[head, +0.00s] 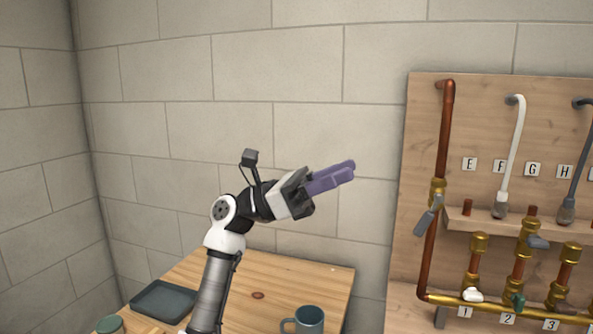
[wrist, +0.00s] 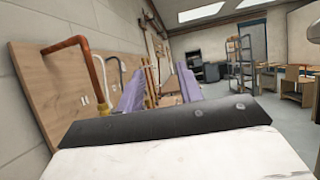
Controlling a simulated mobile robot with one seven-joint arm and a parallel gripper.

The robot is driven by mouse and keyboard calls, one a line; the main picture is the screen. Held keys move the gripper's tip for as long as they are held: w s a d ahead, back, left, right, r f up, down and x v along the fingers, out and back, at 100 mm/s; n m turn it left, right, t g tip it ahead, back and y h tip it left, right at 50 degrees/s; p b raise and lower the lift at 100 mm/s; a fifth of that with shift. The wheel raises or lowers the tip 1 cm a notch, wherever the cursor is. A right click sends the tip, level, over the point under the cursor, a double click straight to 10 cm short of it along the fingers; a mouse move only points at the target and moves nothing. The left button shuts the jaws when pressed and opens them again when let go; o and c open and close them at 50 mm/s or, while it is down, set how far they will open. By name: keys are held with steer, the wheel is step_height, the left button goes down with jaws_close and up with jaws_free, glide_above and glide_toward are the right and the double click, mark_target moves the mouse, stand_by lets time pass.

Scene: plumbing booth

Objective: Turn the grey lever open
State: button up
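A grey lever (head: 428,216) hangs at a slant from the brass valve (head: 437,190) on the tall copper pipe at the board's left side. My gripper (head: 350,172) is in the air left of the board, apart from all levers. Its two purple fingers stand apart with nothing between them in the wrist view (wrist: 160,88). No lever can be made out in the wrist view.
The wooden board (head: 422,130) also carries a white lever (head: 473,295), a green lever (head: 518,302), and a white hose (head: 516,140). Below my arm a wooden table (head: 255,270) holds a mug (head: 309,320) and a dark tray (head: 164,300). The air before the wall is clear.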

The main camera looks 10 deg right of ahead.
steer(key=s+a+r+h, duration=0.2)
steer(key=a+r, duration=0.1)
steer(key=a, duration=0.4)
steer(key=shift+s+a+g+h+b, duration=0.2)
steer(key=shift+g+h+b, duration=0.1)
steer(key=shift+g+b, duration=0.1)
